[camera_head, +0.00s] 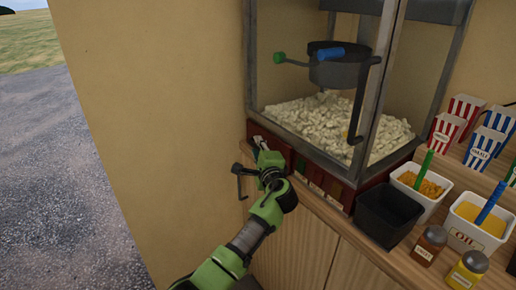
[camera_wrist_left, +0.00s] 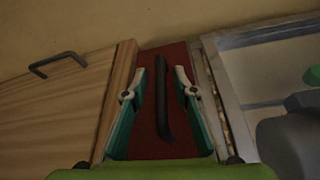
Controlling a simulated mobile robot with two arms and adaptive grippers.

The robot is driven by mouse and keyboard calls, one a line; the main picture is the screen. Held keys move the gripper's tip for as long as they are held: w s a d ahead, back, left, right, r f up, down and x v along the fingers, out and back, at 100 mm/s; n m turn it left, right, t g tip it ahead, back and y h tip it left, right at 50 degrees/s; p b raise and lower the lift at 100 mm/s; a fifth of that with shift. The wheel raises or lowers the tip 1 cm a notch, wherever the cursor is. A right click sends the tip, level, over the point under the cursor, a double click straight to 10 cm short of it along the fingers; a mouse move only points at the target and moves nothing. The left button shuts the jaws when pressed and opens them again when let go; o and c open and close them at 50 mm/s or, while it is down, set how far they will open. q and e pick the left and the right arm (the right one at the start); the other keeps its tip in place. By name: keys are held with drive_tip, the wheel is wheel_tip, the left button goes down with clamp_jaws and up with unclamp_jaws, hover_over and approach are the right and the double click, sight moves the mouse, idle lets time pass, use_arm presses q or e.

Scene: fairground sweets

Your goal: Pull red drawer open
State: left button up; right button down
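The red drawer front (camera_wrist_left: 147,135) shows in the left wrist view between wood on the left and a metal frame on the right. It has a dark bar handle (camera_wrist_left: 163,105). My left gripper (camera_wrist_left: 162,76) is open, with one finger on each side of the handle. I cannot tell whether the fingers touch it. In the head view my left gripper (camera_head: 261,146) is at the left end of the popcorn machine's red base (camera_head: 320,180) and hides the drawer there. My right gripper is not in view.
The popcorn machine (camera_head: 362,165) stands on a wooden counter. A dark handle (camera_head: 240,182) sticks out of the wood below my left gripper. A black bin (camera_head: 388,212), white tubs, shakers (camera_head: 429,246) and striped popcorn boxes (camera_head: 447,132) stand to the right.

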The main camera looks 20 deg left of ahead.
use_arm(q)
clamp_jaws()
drive_tip(key=shift+s, duration=0.1)
drive_tip(key=shift+s+a+p, duration=0.15)
drive_tip(key=shift+p, duration=0.2)
drive_tip(key=s+a+p, duration=0.9)
drive_tip(key=s+a, duration=0.3)
drive_tip(key=s, duration=0.4)
drive_tip(key=shift+a, duration=0.3)
drive_tip(key=shift+s, duration=0.1)
